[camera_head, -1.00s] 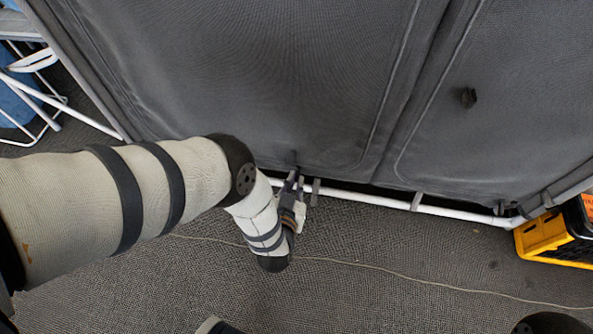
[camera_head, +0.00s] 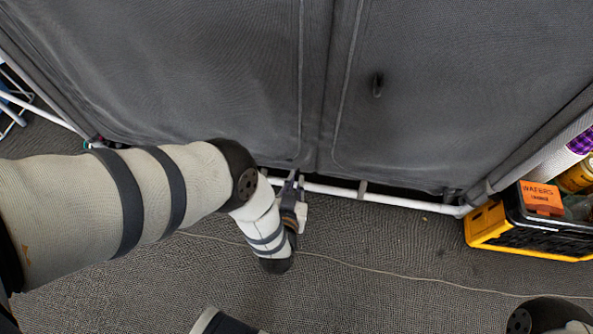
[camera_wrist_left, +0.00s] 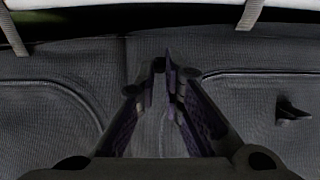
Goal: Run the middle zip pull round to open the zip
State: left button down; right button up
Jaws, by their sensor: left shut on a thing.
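The grey fabric front (camera_head: 220,80) hangs as two panels with a seam between them, and a pale zip line curves round each panel's lower corner. My left gripper (camera_head: 292,178) is at the bottom edge of the left panel, just left of the middle seam. In the left wrist view my left gripper (camera_wrist_left: 163,66) is shut at its tips on the middle zip pull, which is mostly hidden between the fingers. Another dark pull (camera_head: 377,85) hangs free on the right panel; it also shows in the left wrist view (camera_wrist_left: 291,112). My right gripper is out of view.
A white rail (camera_head: 410,201) runs along the bottom of the fabric, with straps round it. A yellow and black crate (camera_head: 486,226) with an orange box (camera_head: 541,198) stands at the right. A thin cord (camera_head: 390,273) crosses the open carpet in front.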

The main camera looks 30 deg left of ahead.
pick_arm(q)
jog(key=shift+d, duration=0.35)
jog(key=c, duration=1.7)
grip_release()
jog(key=v, duration=1.2)
jog(key=shift+a, duration=0.1)
